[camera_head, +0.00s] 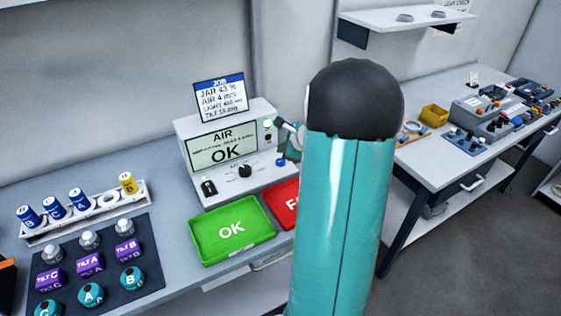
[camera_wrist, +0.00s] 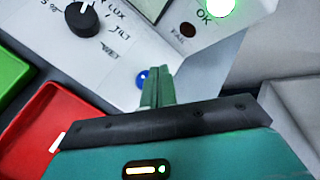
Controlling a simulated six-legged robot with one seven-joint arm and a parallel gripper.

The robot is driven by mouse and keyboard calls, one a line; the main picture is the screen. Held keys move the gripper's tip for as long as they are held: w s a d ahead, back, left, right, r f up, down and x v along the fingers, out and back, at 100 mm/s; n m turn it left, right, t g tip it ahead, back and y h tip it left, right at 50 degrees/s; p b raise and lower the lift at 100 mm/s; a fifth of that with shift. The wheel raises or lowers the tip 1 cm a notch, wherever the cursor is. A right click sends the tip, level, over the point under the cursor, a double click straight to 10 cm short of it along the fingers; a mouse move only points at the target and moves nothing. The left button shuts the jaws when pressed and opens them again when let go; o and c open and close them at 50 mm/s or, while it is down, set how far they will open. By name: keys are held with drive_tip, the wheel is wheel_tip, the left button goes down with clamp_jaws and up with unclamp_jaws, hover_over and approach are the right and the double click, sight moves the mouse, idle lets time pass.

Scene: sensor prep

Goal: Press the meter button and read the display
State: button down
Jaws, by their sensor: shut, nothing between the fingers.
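The meter (camera_head: 261,187) is a pale box on the left bench. Its display (camera_head: 222,148) reads "AIR OK" with a smaller line I cannot read. A black dial (camera_head: 245,170) sits below the display. The blue meter button (camera_head: 280,162) is at the lower right of the front face; it also shows in the wrist view (camera_wrist: 140,77), partly hidden by my fingers. The OK lamp glows green (camera_wrist: 221,7); the FAIL lamp (camera_wrist: 188,30) is dark. My gripper (camera_wrist: 157,72) is shut and empty, its tips right beside the button in view; I cannot tell whether they touch it.
A green OK tray (camera_head: 232,252) and a red tray (camera_head: 284,203) lie before the meter. A job card (camera_head: 219,97) stands on it. A sensor rack (camera_head: 85,211) and dark mat (camera_head: 148,272) are at left. A cluttered second bench (camera_head: 423,152) is at right.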

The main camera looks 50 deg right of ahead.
sight(283, 163)
drive_tip(key=shift+r, duration=1.55)
drive_tip(key=a+r+n+g+y, duration=0.1)
drive_tip(key=a+r+n, duration=0.25)
drive_tip(key=a, duration=0.45)
drive_tip(key=a+r+n+y, duration=0.1)
drive_tip(key=a+r+n, duration=0.1)
drive_tip(key=a+n, duration=0.45)
drive_tip(key=a+r+n+g+y, duration=0.1)
drive_tip(key=a+r+n, duration=0.15)
drive_tip(key=a, duration=0.65)
drive_tip(key=s+a+r+n+h, duration=0.1)
drive_tip(key=s+a+n, duration=0.7)
drive_tip(key=s+a+r+n+g+h, duration=0.1)
drive_tip(key=s+a+r+n, duration=0.1)
drive_tip(key=s+a+n, duration=0.5)
drive_tip(key=shift+s+a+r+n+g, duration=0.3)
drive_tip(key=shift+s+a, duration=0.4)
drive_tip(key=shift+s, duration=0.55)
